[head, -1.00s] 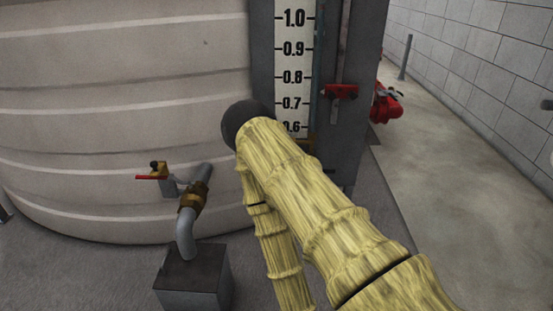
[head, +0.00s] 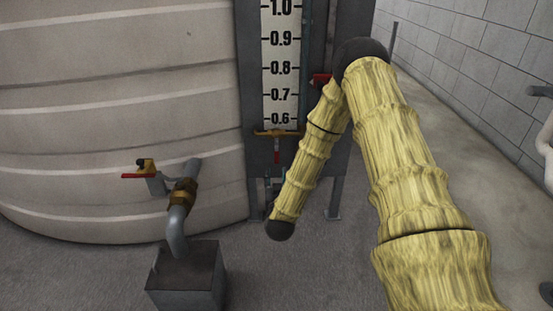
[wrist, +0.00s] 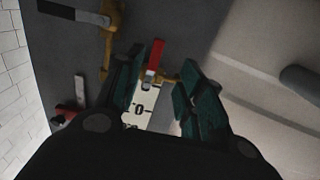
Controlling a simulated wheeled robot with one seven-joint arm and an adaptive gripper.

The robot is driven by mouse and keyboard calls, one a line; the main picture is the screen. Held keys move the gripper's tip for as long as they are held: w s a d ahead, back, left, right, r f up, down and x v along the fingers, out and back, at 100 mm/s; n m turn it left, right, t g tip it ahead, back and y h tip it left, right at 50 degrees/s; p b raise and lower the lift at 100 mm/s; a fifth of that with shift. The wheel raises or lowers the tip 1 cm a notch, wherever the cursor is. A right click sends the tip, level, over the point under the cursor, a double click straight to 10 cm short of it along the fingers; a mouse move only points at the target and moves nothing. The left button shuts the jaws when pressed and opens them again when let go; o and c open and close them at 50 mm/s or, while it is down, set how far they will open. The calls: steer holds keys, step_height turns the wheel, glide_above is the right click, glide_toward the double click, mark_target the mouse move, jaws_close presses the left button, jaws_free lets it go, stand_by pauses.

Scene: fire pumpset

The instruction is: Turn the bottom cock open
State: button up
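A cock with a short red handle (head: 277,156) hangs below the brass fitting (head: 277,133) at the foot of the level gauge's scale (head: 283,65). In the wrist view a red handle (wrist: 155,55) with a yellow body shows just beyond my fingertips, apparently this same cock. My gripper (wrist: 168,68) is open, its two green fingers apart with nothing between them. The handle lies ahead of the gap, nearer the left finger; contact cannot be told. In the head view my gripper is not clearly seen; my arm hangs right of the cock.
A large ribbed tank (head: 120,110) fills the left. A pipe with a red-handled valve (head: 140,174) stands on a grey block (head: 190,275) before it. A second red handle (head: 322,79) is partly behind my arm. The wrist view shows another valve (wrist: 110,30). Floor at right is open.

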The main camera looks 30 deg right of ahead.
mark_target(277, 159)
steer(key=b+x, duration=0.1)
steer(key=x, duration=0.2)
steer(key=b+x, duration=0.1)
steer(key=x, duration=0.3)
steer(key=b+x, duration=0.1)
steer(key=x, duration=0.3)
steer(key=shift+d+r, duration=0.25)
steer(key=shift+r, duration=0.15)
jaws_close()
